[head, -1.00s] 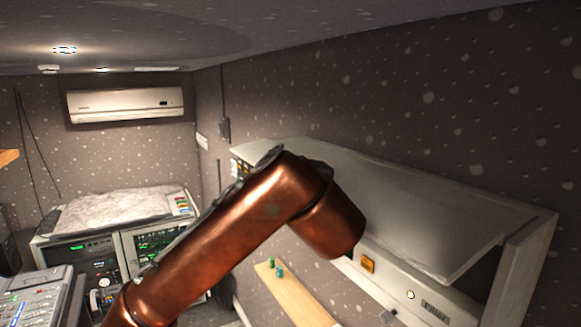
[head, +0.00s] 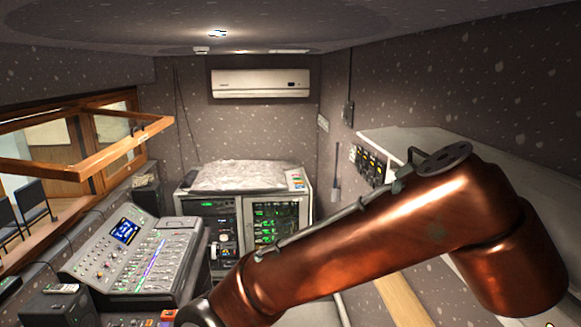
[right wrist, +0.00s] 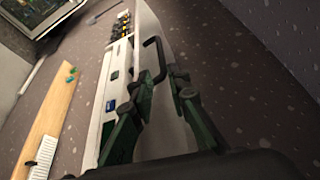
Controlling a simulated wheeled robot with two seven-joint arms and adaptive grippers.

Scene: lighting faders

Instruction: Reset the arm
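A copper-coloured arm link of mine (head: 350,245) crosses the lower right of the head view; no gripper shows there. In the right wrist view my right gripper (right wrist: 163,78) has its two dark green fingers apart, with nothing seen held between them. A dark bent handle (right wrist: 155,55) shows just beyond the fingertips, in front of a pale cabinet (right wrist: 115,80); I cannot tell whether they touch. The fader console (head: 140,258) stands at the left in the head view. My left gripper is not in view.
A pale wall cabinet (head: 400,140) is at the right, partly hidden by my arm. A wooden shelf (head: 402,298) is below it and also shows in the right wrist view (right wrist: 50,115). An equipment rack (head: 222,207) stands at the back. A wooden window frame (head: 95,165) juts out at the left.

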